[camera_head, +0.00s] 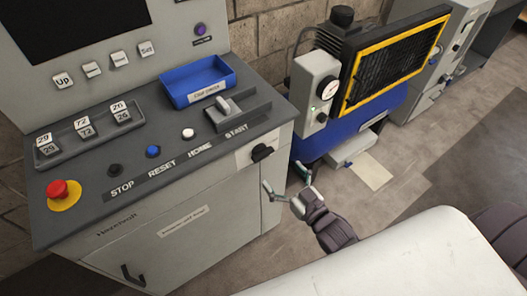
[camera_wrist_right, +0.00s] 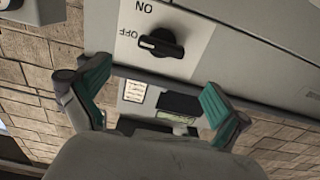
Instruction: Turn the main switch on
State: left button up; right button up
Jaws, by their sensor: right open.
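The main switch (camera_head: 262,152) is a black rotary knob on a light plate at the right end of the console's front. In the right wrist view the knob (camera_wrist_right: 160,43) has a white mark at its left end, beside the printed word OFF. ON is printed above it. My right gripper (camera_head: 285,178) is open and empty, below and slightly right of the knob, apart from it. In the right wrist view its teal-padded fingers (camera_wrist_right: 155,88) are spread, with the knob beyond and above the gap. My left gripper is not in view.
The console (camera_head: 215,215) carries a red emergency button (camera_head: 62,190), several push buttons, a blue tray (camera_head: 198,82) and a grey lever (camera_head: 228,110). A blue machine with a yellow-framed grille (camera_head: 400,62) stands to the right. The floor (camera_head: 400,165) between is mostly clear.

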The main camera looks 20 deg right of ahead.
aim_at(265, 156)
jog(key=p+x, duration=0.1)
jog(key=x, duration=0.8)
jog(key=c, duration=1.2)
jog(key=shift+o, duration=0.2)
